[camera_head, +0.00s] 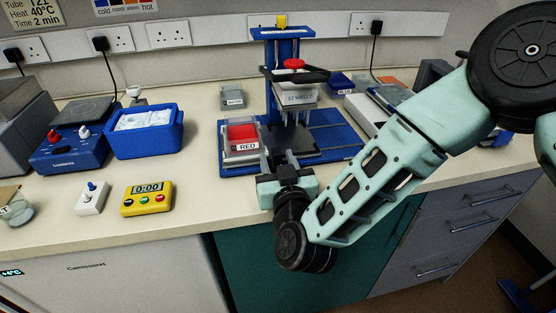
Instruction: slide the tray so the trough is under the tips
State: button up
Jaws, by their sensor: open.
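The tray (226,158) is a grey sliding piece on the blue base (335,127) of the pipetting stand. It bears the trough (243,133), which holds red liquid and has a label reading "RED". The trough is left of the tips (292,115), which hang from the white pipette head (294,95) labelled "12 WELLS". My gripper (279,158) is at the front of the stand, just right of the trough and below the tips in the picture. It is open. My gripper hides part of the tray's right side, and I cannot tell whether it touches the tray.
A blue ice box (144,131), a yellow timer (147,199) and a small white switch box (91,198) stand to the left. A grey labelled block (233,96) is behind the stand. The bench front between timer and stand is clear.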

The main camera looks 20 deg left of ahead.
grip_shut()
jog(key=w+d, duration=0.2)
jog(key=d, duration=0.1)
jog(key=w+d+b, duration=0.1)
jog(key=w+d, duration=0.1)
jog(key=d, duration=0.2)
jog(key=w+d+b, duration=0.1)
jog(key=w+d, duration=0.1)
jog(key=d, duration=0.1)
jog(key=shift+w+d, duration=0.4)
jog(key=shift+d, duration=0.1)
grip_release()
jog(key=shift+d, duration=0.15)
